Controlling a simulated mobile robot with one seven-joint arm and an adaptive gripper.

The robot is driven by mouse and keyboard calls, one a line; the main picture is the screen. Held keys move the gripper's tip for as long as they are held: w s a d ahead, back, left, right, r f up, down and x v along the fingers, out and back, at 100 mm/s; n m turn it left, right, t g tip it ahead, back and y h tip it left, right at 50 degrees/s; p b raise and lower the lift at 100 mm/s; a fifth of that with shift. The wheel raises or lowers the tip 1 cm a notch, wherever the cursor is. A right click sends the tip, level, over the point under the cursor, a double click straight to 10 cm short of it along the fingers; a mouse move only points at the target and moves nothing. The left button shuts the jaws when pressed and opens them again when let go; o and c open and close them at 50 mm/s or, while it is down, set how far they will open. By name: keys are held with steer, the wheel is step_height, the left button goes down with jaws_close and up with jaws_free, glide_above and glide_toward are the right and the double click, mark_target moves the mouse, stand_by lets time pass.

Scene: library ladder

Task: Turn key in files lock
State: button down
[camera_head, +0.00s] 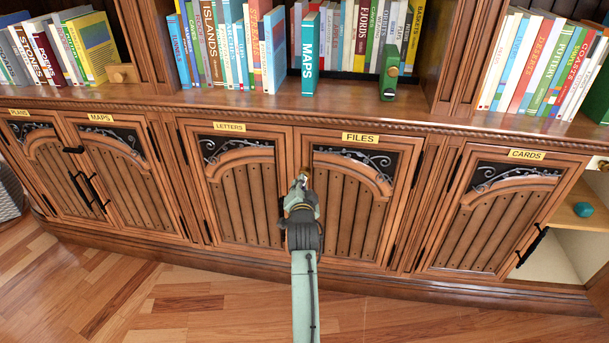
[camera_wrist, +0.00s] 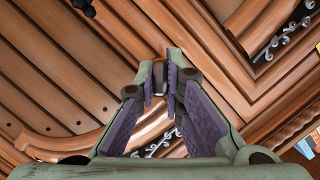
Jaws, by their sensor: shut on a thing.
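The files door (camera_head: 352,215) is a closed wooden door with dark scrollwork, under a yellow FILES label (camera_head: 361,138). My gripper (camera_head: 302,184) is at the upper left edge of this door, by the seam with the letters door (camera_head: 239,200). In the wrist view my gripper (camera_wrist: 160,88) has its purple-padded fingers closed in at the tips on a small dark metal piece, which seems to be the key (camera_wrist: 160,77). A brass-coloured bit shows at the fingertips in the head view. The lock is hidden behind the fingers, and the key's turn angle cannot be told.
Closed maps (camera_head: 110,165) and cards (camera_head: 500,215) doors stand to either side. A compartment at far right is open, with a teal object (camera_head: 583,209) on its shelf. Books and a green box (camera_head: 389,75) stand on the ledge above. The wooden floor in front is clear.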

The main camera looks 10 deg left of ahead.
steer(key=shift+m+y+b, duration=0.5)
steer(key=shift+m, duration=0.8)
steer(key=shift+f+m+t+b, duration=0.1)
steer(key=shift+m+t+b, duration=0.3)
steer(key=shift+m, duration=0.2)
steer(key=shift+m+y, duration=0.3)
steer(key=shift+m, duration=0.4)
steer(key=m+t, duration=0.1)
steer(key=m, duration=0.1)
steer(key=shift+r+m, duration=0.2)
steer(key=shift+m, duration=0.2)
